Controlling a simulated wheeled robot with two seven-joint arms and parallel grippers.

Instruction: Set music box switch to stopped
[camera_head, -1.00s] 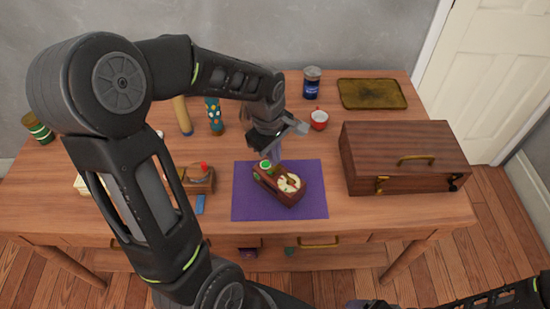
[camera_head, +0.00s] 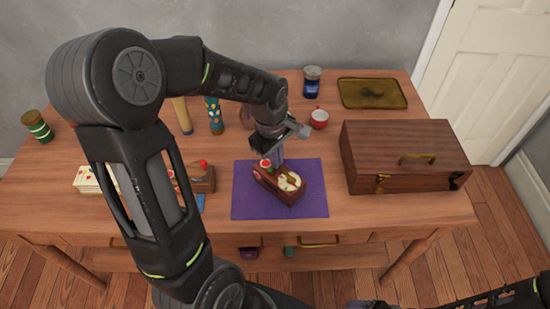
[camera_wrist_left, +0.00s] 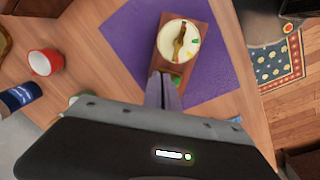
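The music box (camera_head: 281,185) is a small brown wooden box with a cream dial on top. It stands on a purple mat (camera_head: 310,208). A red top (camera_head: 266,164) shows at its left end, with a reddish mark on the side below. My left gripper (camera_head: 279,160) points down just behind the box, its fingertips at or very near it; contact is unclear. In the left wrist view the fingers (camera_wrist_left: 163,90) look closed together and empty, beside the box (camera_wrist_left: 180,62), with a green spot close by. Only part of my right arm shows at the lower right.
A large wooden case (camera_head: 400,160) stands right of the mat. A red cup (camera_head: 319,118), a blue can (camera_head: 312,82) and a tray (camera_head: 372,93) are behind. A small wooden object with a red knob (camera_head: 202,178) stands left of the mat, partly behind my arm.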

